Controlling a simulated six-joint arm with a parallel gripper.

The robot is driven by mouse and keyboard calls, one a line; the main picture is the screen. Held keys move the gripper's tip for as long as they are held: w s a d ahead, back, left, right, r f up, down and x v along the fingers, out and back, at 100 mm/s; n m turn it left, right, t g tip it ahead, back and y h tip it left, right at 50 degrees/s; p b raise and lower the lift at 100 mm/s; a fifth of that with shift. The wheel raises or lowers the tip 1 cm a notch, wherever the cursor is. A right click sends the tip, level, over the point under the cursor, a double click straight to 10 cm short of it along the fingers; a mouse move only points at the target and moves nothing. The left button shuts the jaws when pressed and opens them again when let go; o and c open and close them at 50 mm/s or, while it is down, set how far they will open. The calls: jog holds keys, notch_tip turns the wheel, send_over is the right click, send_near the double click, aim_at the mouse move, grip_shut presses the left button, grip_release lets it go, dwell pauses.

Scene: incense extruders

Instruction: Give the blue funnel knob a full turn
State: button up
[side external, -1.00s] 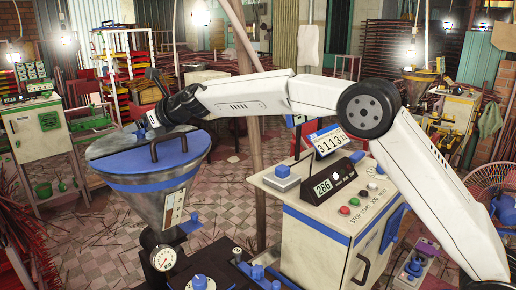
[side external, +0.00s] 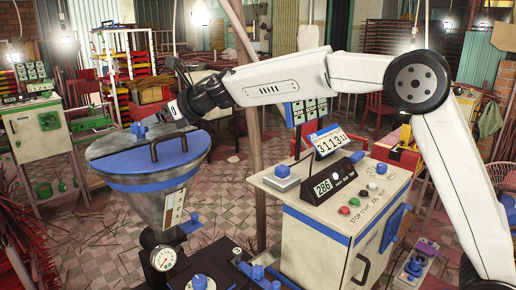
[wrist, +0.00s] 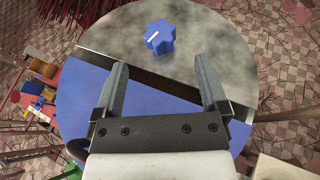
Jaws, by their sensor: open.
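The blue funnel knob (wrist: 160,38) is star-shaped with a white pointer line and sits on the grey part of the funnel's round top. In the side view the knob (side external: 139,129) stands clear of my gripper, near the far left rim of the funnel (side external: 150,190). My gripper (wrist: 162,68) is open and empty. In the wrist view its two fingers point toward the knob, with the knob beyond and between the tips, not touched. In the side view my gripper (side external: 168,92) is above and to the right of the knob.
A blue lid half with a dark upright handle (side external: 170,146) covers the near part of the funnel top. A cream control cabinet (side external: 330,225) with displays and buttons stands to the right. A wooden pole (side external: 257,120) rises behind my arm.

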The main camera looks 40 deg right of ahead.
aim_at(139, 123)
jog(key=shift+w, duration=0.1)
jog(key=shift+w+d+f+n+g+y, duration=0.1)
jog(key=shift+w+d+n+g+y, duration=0.2)
jog(key=shift+w+n+g+y, duration=0.35)
jog(key=shift+w+d+n+g+y, duration=0.35)
jog(key=shift+n+g+y, duration=0.2)
jog(key=shift+n+y, duration=0.25)
jog(key=shift+w+d+n+g+y, duration=0.1)
jog(key=shift+d+n+g+y, duration=0.5)
jog(key=shift+n, duration=0.25)
jog(key=shift+d+r+n+g+y, duration=0.2)
jog(key=shift+d+n+g+y, duration=0.1)
jog(key=shift+n+g+y, duration=0.35)
jog(key=shift+a, duration=0.15)
jog(key=shift+x, duration=3.75)
jog(key=shift+f, duration=0.1)
